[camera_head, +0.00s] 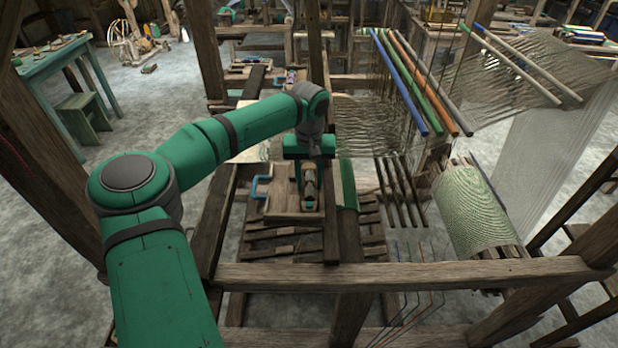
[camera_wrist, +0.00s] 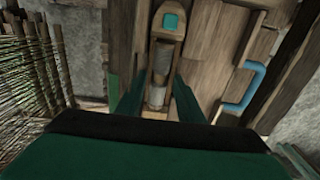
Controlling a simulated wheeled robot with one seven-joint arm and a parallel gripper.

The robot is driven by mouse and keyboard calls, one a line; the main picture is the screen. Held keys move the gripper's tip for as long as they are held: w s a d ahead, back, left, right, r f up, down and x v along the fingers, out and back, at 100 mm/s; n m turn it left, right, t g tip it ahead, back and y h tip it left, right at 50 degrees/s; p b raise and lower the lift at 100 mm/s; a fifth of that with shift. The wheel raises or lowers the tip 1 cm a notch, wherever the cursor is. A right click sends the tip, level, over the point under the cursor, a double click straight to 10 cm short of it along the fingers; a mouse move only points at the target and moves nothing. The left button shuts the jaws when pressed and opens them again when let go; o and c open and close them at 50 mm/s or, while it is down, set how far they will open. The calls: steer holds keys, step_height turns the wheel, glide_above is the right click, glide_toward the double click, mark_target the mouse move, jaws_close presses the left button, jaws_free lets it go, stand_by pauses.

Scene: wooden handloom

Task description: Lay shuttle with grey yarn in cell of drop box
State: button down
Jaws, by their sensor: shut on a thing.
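The shuttle (camera_wrist: 168,35) is a narrow wooden piece with a teal patch near its far end and grey yarn (camera_wrist: 160,62) wound in its middle. My gripper (camera_wrist: 155,92) is shut on the shuttle, one dark green finger along each side. In the head view my gripper (camera_head: 309,186) points down over a wooden board or tray (camera_head: 283,200) with a blue handle (camera_head: 261,187). I cannot tell whether the shuttle touches the wood below. I cannot make out the drop box's cells for sure.
A green strip (camera_head: 347,184) lies just right of my gripper. Loom beams surround it, with a crossbeam (camera_head: 400,273) in front. Coloured rods (camera_head: 412,82), warp threads and a cloth roll (camera_head: 475,210) are to the right. A green table (camera_head: 50,62) stands at far left.

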steer(key=c, duration=1.1)
jaws_free()
steer(key=shift+r, duration=0.1)
steer(key=r, duration=1)
steer(key=shift+s+r, duration=0.2)
steer(key=shift+r, duration=0.15)
